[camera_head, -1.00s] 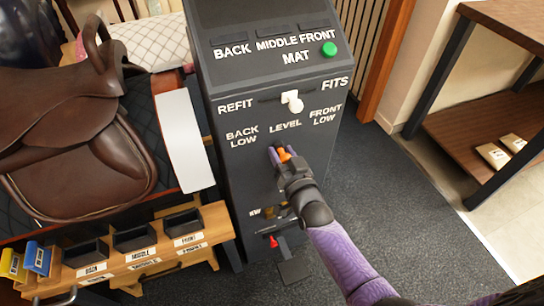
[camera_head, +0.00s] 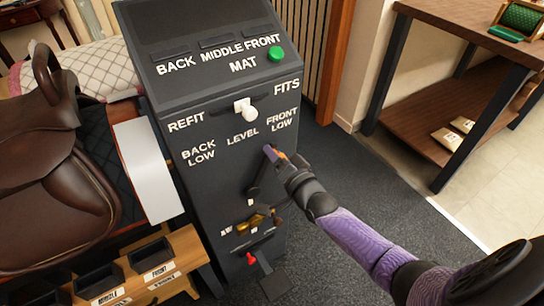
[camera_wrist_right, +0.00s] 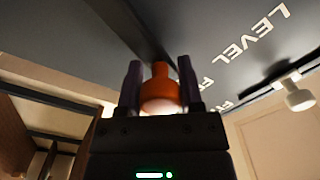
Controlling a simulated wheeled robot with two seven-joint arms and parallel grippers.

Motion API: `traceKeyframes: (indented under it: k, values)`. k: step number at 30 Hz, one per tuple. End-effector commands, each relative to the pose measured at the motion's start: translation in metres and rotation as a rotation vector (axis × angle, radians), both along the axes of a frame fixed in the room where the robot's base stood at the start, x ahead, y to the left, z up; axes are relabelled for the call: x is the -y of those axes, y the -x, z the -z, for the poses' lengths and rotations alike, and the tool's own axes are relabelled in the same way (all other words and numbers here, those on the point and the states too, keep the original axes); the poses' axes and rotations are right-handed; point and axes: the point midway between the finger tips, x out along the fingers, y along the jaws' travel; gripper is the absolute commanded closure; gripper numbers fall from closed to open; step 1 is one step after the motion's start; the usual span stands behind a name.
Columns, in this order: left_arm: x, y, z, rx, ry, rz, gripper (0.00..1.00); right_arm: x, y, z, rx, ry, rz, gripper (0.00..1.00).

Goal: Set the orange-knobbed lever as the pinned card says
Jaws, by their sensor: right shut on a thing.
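The orange-knobbed lever (camera_head: 255,188) is on the front of the dark grey console (camera_head: 208,190). Its orange knob (camera_wrist_right: 160,92) sits between the two fingers of my right gripper (camera_head: 273,153), which is shut on it. The lever leans up and to the right, with the knob just below the FRONT LOW label (camera_head: 282,118). BACK LOW (camera_head: 199,152) and LEVEL (camera_head: 243,137) are the other labels above it. My fingers partly hide the knob in the head view. I see no pinned card in these views. My left gripper is out of view.
A white-knobbed lever (camera_head: 247,112) is higher up between REFIT and FITS. A green button (camera_head: 277,54) is on the top panel, and a red-tipped part (camera_head: 251,258) is low on the console. A saddle (camera_head: 50,185) is at left, a wooden shelf unit (camera_head: 430,110) at right.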

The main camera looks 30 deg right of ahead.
Motion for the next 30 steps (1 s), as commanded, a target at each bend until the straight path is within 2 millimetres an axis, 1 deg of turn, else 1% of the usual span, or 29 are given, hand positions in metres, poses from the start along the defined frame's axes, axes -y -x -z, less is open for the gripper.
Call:
traceKeyframes:
  k: [1,13,14,15,17,18,19,26,28,30]
  values:
    - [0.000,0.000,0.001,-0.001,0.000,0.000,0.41,-0.001,0.001,0.004,-0.009,-0.013,-0.002,1.00]
    - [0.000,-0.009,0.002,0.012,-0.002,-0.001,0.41,0.000,0.001,0.004,-0.012,-0.022,-0.001,1.00]
    - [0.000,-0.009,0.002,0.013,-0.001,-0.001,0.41,0.000,0.001,0.004,-0.012,-0.022,-0.001,0.51]
    - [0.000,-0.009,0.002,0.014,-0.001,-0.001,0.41,0.000,0.001,0.004,-0.012,-0.021,-0.001,0.42]
    - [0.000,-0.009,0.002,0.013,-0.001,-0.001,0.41,0.000,0.001,0.004,-0.011,-0.020,-0.001,0.29]
    - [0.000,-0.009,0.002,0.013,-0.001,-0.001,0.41,0.000,0.001,0.004,-0.009,-0.019,-0.001,0.21]
    - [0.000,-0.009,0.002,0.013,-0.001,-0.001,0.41,0.001,0.001,0.003,-0.009,-0.018,-0.001,0.20]
    - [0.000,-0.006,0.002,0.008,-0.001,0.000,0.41,0.001,0.001,0.002,-0.006,-0.016,0.000,0.20]
    - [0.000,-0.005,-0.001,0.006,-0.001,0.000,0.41,0.001,0.004,0.001,-0.006,-0.015,-0.001,0.20]
    - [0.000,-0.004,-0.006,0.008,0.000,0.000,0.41,0.002,0.013,0.000,-0.007,-0.015,0.000,0.20]
